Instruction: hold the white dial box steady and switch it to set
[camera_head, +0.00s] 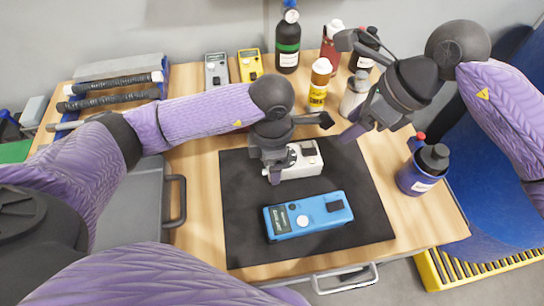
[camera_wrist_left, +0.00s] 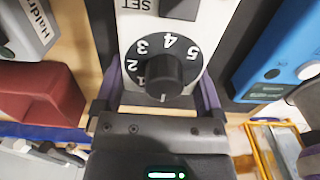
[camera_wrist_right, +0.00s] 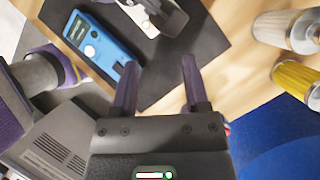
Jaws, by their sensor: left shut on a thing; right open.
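The white dial box (camera_head: 301,161) lies on the black mat (camera_head: 240,215) in the middle of the table. In the left wrist view the white dial box (camera_wrist_left: 202,30) shows a black dial (camera_wrist_left: 165,72) with numbers around it and a label reading SET. My left gripper (camera_head: 276,168) is shut on the box, one finger on each side, at the dial end; it also shows in the left wrist view (camera_wrist_left: 160,100). My right gripper (camera_head: 340,128) is open and empty, above and to the right of the box; its fingers show apart in the right wrist view (camera_wrist_right: 157,85).
A blue meter (camera_head: 308,216) lies on the mat in front of the box. A blue container (camera_head: 422,170) stands at the right table edge. Several bottles, among them a yellow one (camera_head: 319,85), stand behind. A grey meter (camera_head: 216,70) and a yellow meter (camera_head: 250,65) lie at the back.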

